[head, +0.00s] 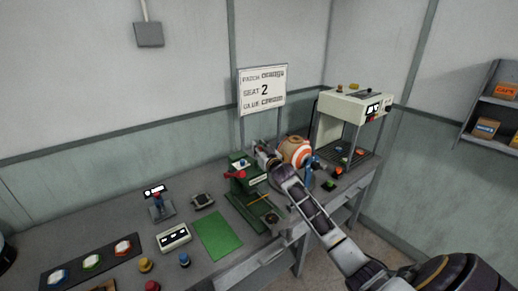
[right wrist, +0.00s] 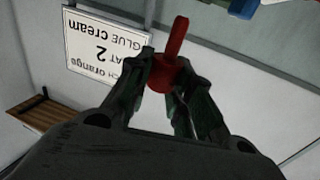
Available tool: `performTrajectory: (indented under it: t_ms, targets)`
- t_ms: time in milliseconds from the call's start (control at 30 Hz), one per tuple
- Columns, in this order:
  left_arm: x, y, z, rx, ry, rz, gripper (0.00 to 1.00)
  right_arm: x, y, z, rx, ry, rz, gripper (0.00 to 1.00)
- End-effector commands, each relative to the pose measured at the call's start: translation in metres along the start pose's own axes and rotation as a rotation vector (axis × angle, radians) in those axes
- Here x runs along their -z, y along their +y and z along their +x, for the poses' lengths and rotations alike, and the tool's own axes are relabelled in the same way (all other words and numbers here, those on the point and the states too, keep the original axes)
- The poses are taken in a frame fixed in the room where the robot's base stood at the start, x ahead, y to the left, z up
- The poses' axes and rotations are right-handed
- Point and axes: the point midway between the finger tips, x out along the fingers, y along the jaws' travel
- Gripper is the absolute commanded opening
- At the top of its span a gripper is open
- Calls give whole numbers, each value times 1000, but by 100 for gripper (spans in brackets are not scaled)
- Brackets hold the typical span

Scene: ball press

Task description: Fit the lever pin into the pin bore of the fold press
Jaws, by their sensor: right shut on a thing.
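My right gripper (head: 262,154) is above and slightly right of the green fold press (head: 240,189), at the back of the bench. In the right wrist view its two fingers (right wrist: 168,82) are shut on the red lever pin (right wrist: 176,40), whose thin shaft sticks out beyond the fingertips. The pin is clear of any surface in that view. The press has a green upright body with red and blue parts on it and a long green base. I cannot make out its pin bore. My left gripper is not in view.
An orange-and-white ball (head: 295,151) stands just right of my gripper. A sign (head: 262,90) reading seat 2 stands behind. A cream machine (head: 352,105) is at the back right. A green mat (head: 218,235), a control box (head: 173,237) and coloured knobs lie in front left.

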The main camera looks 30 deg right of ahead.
Motion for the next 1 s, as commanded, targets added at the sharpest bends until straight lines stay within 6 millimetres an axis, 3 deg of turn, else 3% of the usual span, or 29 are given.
performTrajectory:
  t_ms: [1000]
  targets:
    - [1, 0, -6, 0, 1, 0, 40, 1, 0, 0, 0, 0, 1, 0]
